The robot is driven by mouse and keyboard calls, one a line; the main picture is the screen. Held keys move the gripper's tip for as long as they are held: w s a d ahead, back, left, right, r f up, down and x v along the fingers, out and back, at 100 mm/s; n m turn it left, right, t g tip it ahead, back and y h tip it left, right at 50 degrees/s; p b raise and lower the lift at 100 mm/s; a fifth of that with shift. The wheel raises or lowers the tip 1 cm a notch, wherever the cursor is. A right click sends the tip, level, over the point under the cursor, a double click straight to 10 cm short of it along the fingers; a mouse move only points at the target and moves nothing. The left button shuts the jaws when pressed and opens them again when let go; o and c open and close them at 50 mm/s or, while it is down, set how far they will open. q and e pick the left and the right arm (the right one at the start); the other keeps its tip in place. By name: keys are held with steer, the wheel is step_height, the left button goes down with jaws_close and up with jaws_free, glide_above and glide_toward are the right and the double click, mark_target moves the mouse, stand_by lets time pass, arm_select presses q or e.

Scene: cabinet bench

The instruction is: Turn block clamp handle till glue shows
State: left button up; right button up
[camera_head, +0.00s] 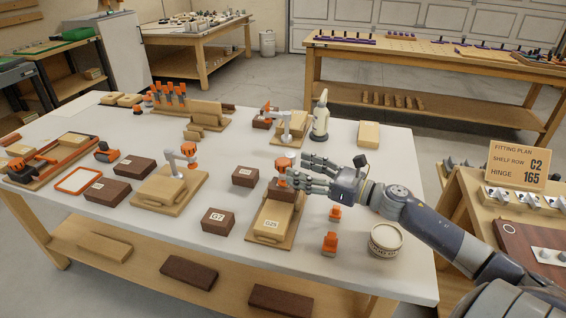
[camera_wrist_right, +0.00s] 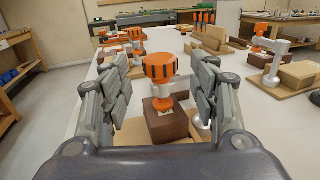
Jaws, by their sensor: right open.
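The block clamp's orange handle (camera_head: 281,166) is at the front middle of the bench, partly hidden by my right fingers in the head view. In the wrist view the ribbed orange handle (camera_wrist_right: 160,68) sits between the spread fingers, above a dark wooden block (camera_wrist_right: 165,122). This block (camera_head: 284,192) rests on a light board labelled G25 (camera_head: 270,222). My right gripper (camera_head: 305,172) is open around the handle, with visible gaps on both sides in the wrist view. I see no glue at the joint; much of it is hidden. My left gripper is out of view.
A dark block labelled G7 (camera_head: 218,221) and another dark block (camera_head: 245,177) lie left of the clamp. Another clamp with an orange knob (camera_head: 189,149) stands further left. Small orange pieces (camera_head: 330,243) and a round tin (camera_head: 385,240) stand to the right.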

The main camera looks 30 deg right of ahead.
mark_target(290, 166)
steer(key=shift+p+x, duration=0.45)
steer(key=shift+x, duration=2.6)
steer(key=c, duration=1.1)
